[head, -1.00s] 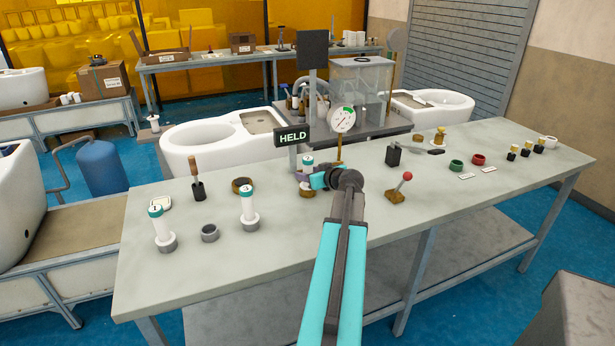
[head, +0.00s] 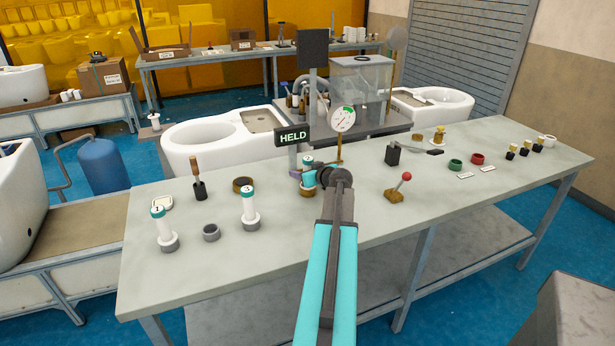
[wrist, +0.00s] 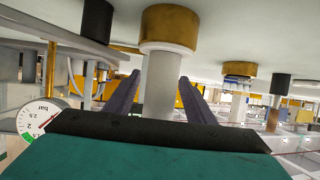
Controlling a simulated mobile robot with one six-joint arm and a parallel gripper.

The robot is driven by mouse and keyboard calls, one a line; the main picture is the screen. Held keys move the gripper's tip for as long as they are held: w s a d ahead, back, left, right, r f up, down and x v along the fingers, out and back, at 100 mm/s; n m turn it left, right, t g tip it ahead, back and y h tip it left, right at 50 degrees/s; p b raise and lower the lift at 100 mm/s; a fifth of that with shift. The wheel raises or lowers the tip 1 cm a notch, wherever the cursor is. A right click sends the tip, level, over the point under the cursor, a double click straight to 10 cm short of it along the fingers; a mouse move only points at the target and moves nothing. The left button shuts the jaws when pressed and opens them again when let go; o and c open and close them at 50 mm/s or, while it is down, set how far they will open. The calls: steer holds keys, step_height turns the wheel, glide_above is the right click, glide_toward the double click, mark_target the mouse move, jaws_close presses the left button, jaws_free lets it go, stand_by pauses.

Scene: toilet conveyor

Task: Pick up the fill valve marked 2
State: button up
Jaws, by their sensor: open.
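A white fill valve with a teal cap (head: 308,160) stands upright in a brass-coloured ring base on the bench, partly hidden behind my wrist. Its number cannot be read. My gripper (head: 307,174) is at this valve. In the wrist view, which looks upside down, the valve's white shaft (wrist: 160,95) stands between the two open dark fingers of my gripper (wrist: 160,76), with the brass base (wrist: 170,27) above it in the picture. Two similar valves stand to the left, one marked 1 (head: 164,230) and one apparently marked 3 (head: 249,207).
A gauge (head: 342,119) on a post stands just behind my wrist, beside a HELD sign (head: 293,137). A red-knobbed lever (head: 400,185) is to the right. An empty grey ring (head: 211,232) sits at left. The bench front (head: 270,255) is clear.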

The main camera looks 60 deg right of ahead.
steer(key=c, duration=1.2)
steer(key=shift+r, duration=0.2)
steer(key=shift+r+b, duration=0.55)
steer(key=shift+r, duration=0.45)
steer(key=s+a+r+b, duration=0.1)
steer(key=s+a+b, duration=0.1)
steer(key=s, duration=0.5)
steer(key=s+a+r+b, duration=0.1)
steer(key=s+a+b, duration=0.1)
steer(key=s, duration=0.6)
steer(key=shift+s+r, duration=0.25)
steer(key=shift+r, duration=0.1)
